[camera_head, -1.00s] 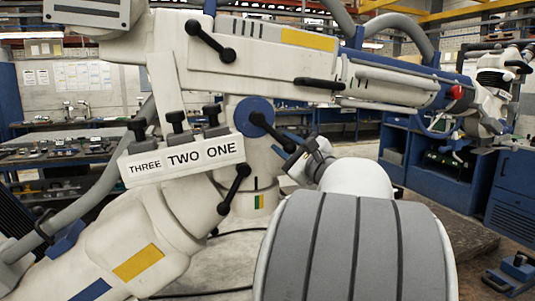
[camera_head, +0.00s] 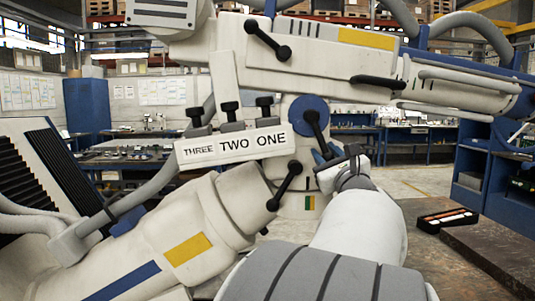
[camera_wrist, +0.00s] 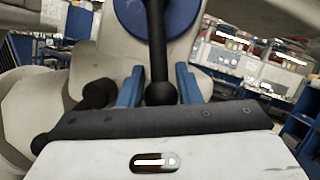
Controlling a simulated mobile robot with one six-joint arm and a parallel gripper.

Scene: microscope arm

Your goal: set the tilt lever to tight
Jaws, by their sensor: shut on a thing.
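A black ball-ended lever (camera_head: 319,130) is fixed to the blue round hub (camera_head: 304,104) on the white microscope arm (camera_head: 330,62). It points down and slightly right in the head view. In the wrist view the lever (camera_wrist: 156,45) hangs down, its ball end between the two blue fingers. My gripper (camera_head: 328,154) is shut on this lever near its ball end; it also shows in the wrist view (camera_wrist: 158,82). No lever carries a readable "tilt" or "tight" mark.
Other black levers sit close by: one on the upper arm (camera_head: 268,38), one below the hub (camera_head: 285,185). A "THREE TWO ONE" label block (camera_head: 232,146) with black knobs stands left. A tray (camera_head: 447,219) lies at right, with open floor behind it.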

